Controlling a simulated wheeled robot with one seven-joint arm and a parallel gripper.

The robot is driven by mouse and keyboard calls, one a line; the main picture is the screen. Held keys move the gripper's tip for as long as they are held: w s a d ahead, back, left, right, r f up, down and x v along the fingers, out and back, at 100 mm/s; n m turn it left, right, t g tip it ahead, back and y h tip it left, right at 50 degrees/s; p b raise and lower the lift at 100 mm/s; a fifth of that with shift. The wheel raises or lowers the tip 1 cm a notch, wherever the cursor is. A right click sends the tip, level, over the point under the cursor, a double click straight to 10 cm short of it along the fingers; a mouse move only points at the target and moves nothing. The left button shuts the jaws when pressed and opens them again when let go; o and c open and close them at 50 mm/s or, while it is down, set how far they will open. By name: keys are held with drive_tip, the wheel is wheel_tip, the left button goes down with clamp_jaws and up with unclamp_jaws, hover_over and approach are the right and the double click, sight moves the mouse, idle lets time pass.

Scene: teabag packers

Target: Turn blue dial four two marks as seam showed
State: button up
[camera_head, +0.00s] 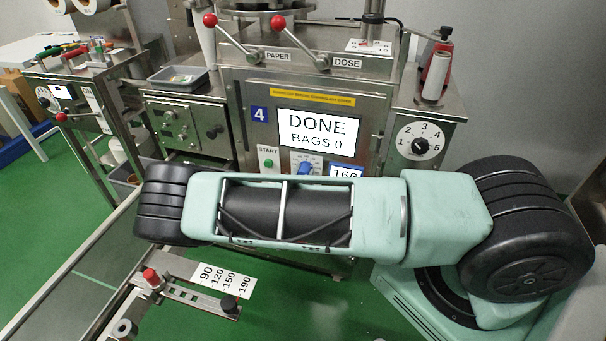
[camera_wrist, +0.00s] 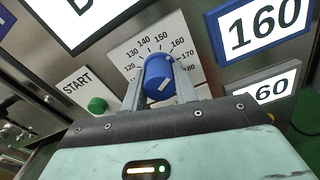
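The blue dial (camera_wrist: 158,78) sits on the front of machine four, inside a printed scale plate (camera_wrist: 130,52) with marks from about 120 to 180. A small pale line shows on the dial's face; where it points on the scale I cannot tell. My gripper (camera_wrist: 160,82) has one finger on each side of the dial, apparently flush against it. In the head view the dial (camera_head: 304,168) shows just above my arm, which hides my gripper. The machine's screen (camera_head: 318,131) reads DONE, BAGS 0. A blue-framed plate (camera_wrist: 262,28) reads 160.
A green START button (camera_wrist: 97,105) is left of the dial. A partly cut-off white plate or display (camera_wrist: 272,90) ending in 60 is at right. The red-knobbed PAPER and DOSE levers (camera_head: 278,23) are above. A numbered black dial (camera_head: 420,141) is on the right side.

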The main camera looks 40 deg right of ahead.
drive_tip(key=shift+n, duration=0.3)
drive_tip(key=n+p, duration=0.2)
drive_tip(key=n, duration=0.3)
drive_tip(key=shift+n, duration=0.3)
drive_tip(key=n, duration=0.5)
drive_tip(key=shift+p, duration=0.4)
drive_tip(key=shift+s+n, duration=0.1)
drive_tip(key=shift+n, duration=0.3)
drive_tip(key=o, duration=1)
drive_tip(key=shift+a, duration=0.1)
drive_tip(key=b+v, duration=0.2)
drive_tip(key=v, duration=1)
